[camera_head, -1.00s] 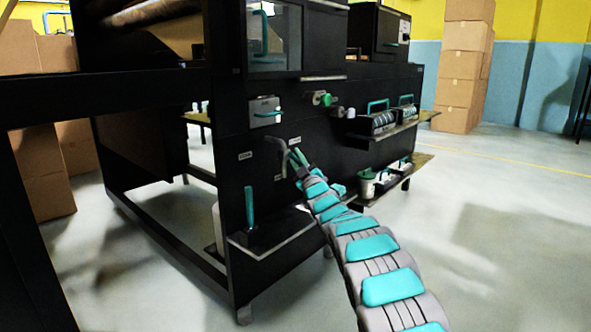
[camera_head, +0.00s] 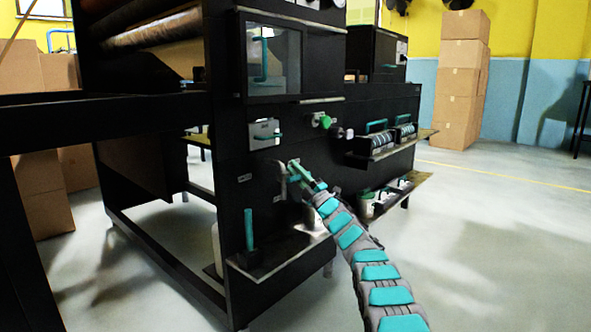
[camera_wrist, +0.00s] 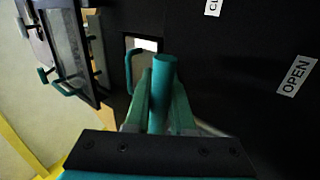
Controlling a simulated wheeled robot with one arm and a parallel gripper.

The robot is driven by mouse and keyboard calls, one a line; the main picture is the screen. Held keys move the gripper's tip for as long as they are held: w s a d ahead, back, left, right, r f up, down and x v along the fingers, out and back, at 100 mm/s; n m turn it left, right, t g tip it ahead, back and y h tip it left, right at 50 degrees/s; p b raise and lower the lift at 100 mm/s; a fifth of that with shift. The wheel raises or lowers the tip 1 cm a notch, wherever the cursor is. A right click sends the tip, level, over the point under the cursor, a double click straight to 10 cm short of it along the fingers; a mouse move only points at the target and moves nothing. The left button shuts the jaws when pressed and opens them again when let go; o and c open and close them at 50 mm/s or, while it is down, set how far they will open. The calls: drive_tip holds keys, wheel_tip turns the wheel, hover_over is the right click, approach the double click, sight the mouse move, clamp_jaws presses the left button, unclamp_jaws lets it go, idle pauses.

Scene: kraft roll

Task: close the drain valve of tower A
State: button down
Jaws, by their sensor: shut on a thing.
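In the wrist view, my gripper (camera_wrist: 158,108) is shut on a round teal handle (camera_wrist: 164,72), with a green finger on each side. A label reading OPEN (camera_wrist: 294,76) is on the black panel at the right. A second label (camera_wrist: 212,6), cut off and starting with CL, is at the top edge. In the head view, my gripper (camera_head: 302,174) is at the black machine's front panel, beside a grey bent part (camera_head: 282,178) that may belong to the valve. My gripper partly hides the valve there, and its exact angle cannot be told.
A grey box with a teal handle (camera_head: 264,134) and a green knob (camera_head: 324,121) are above my gripper. A teal upright lever (camera_head: 249,230) stands on a low ledge to the left. Shelves with teal-handled items (camera_head: 378,142) stick out at right. The floor at right is clear.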

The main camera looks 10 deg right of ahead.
drive_tip(key=shift+r+n+y, duration=0.15)
drive_tip(key=shift+n+y, duration=0.15)
drive_tip(key=shift+n, duration=0.3)
drive_tip(key=c, duration=0.8)
unclamp_jaws()
drive_tip(key=shift+a, duration=0.1)
drive_tip(key=shift+o, duration=0.2)
drive_tip(key=shift+s, duration=0.1)
drive_tip(key=shift+g, duration=0.3)
drive_tip(key=shift+v, duration=2)
drive_tip(key=shift+b+v, duration=0.3)
drive_tip(key=shift+v, duration=1.55)
